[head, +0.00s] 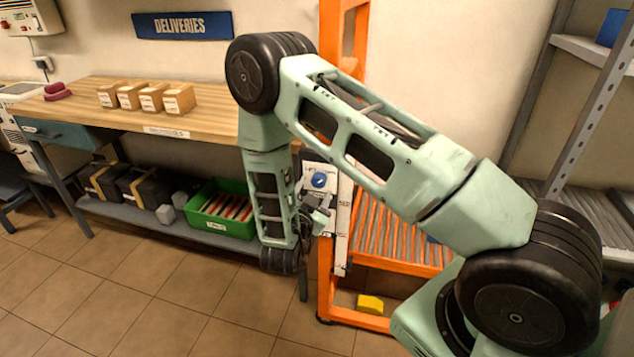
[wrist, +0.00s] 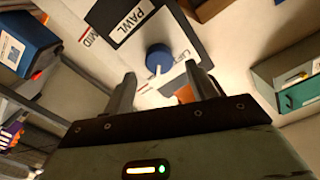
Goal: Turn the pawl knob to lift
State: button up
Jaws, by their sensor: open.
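The blue round pawl knob (head: 319,180) sits on a white panel (head: 311,170) fixed to the orange frame. In the wrist view the knob (wrist: 158,58) has a small white pointer mark toward the bottom of the picture. A black-and-white label there reads PAWL (wrist: 134,18). Red-marked lettering lies to either side, and that on the right is partly hidden by a finger. My gripper (wrist: 160,84) is open and empty, its two fingers just short of the knob and to either side of it. In the head view my gripper (head: 318,212) is just below the knob.
The orange frame (head: 328,280) with rollers stands around the panel. A yellow block (head: 370,303) lies at its foot. To the left is a wooden bench (head: 205,122) with several small boxes, and a green crate (head: 215,222) on its lower shelf. The tiled floor in front is clear.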

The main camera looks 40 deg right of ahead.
aim_at(318, 182)
jog(key=shift+x, duration=1.7)
jog(key=c, duration=1)
